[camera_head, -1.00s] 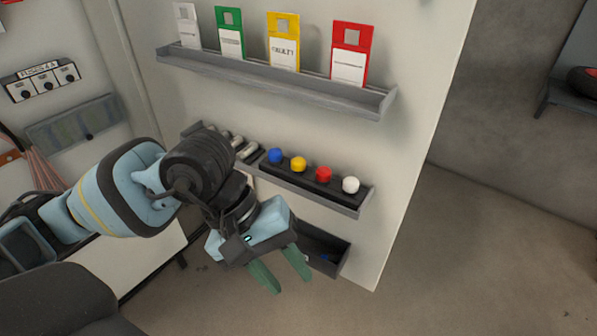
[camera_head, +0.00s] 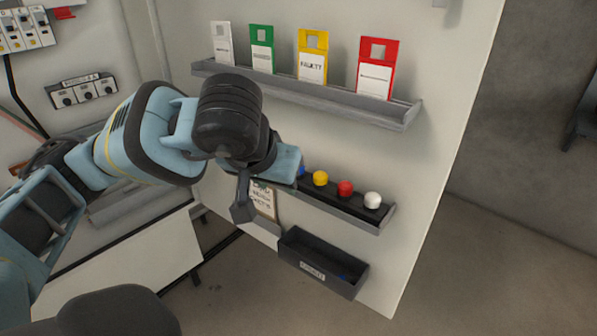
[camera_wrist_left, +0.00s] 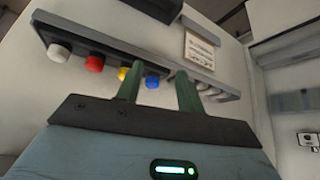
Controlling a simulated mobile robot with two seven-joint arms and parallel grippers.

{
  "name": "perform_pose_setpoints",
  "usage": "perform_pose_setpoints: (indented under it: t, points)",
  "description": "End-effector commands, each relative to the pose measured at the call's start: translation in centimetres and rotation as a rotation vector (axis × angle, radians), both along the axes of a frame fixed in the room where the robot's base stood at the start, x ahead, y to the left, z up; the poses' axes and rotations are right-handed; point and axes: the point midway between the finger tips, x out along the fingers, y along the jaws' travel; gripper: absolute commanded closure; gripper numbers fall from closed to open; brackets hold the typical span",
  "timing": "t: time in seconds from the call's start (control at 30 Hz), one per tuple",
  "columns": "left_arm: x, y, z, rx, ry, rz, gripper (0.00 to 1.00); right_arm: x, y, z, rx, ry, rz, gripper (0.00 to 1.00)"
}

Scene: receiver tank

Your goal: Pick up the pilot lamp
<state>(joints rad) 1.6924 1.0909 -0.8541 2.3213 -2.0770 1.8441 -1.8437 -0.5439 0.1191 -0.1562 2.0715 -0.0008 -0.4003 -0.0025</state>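Round lamp caps sit in a row on a black strip on the lower wall shelf: blue (camera_head: 301,172), yellow (camera_head: 320,178), red (camera_head: 345,188) and white (camera_head: 373,200). I cannot tell which one is meant by the pilot lamp. My left gripper (camera_wrist_left: 159,83) is at the blue end of the row. Its green fingers are apart, and the blue cap (camera_wrist_left: 152,82) shows between them in the left wrist view; contact cannot be told. The yellow cap (camera_wrist_left: 123,73) is beside one finger. In the head view my wrist hides the fingers and part of the blue cap.
An upper shelf (camera_head: 300,94) holds white, green, yellow and red tags. Below the lamps hangs a dark open bin (camera_head: 322,270) with a small blue item inside. A printed card (camera_head: 263,203) is left of it. Small grey cylinders (camera_wrist_left: 215,92) lie beyond the blue cap.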

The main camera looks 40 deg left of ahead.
Motion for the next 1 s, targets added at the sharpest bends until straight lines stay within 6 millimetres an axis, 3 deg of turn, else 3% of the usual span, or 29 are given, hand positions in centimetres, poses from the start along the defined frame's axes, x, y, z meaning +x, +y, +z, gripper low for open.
perform_pose_setpoints:
  t: [0.3, 0.67, 0.9, 1.0]
  points:
    - [4.5, 1.4, 0.0, -0.002, 0.000, 0.000, 0.62, 0.0, 0.0, 0.2, 0.001, -0.002, -0.001, 0.64]
    - [5.5, 1.7, 0.0, -0.001, 0.001, -0.001, 0.62, -0.2, 0.2, 0.2, 0.005, 0.004, -0.010, 0.64]
    - [8.3, 2.7, 0.0, -0.002, 0.001, 0.001, 0.62, -0.2, 0.2, 0.4, 0.006, 0.003, -0.011, 0.64]
    - [8.9, 2.9, -1.5, -0.003, 0.004, 0.000, 0.62, -0.3, 0.2, 0.2, 0.005, 0.005, -0.011, 0.64]
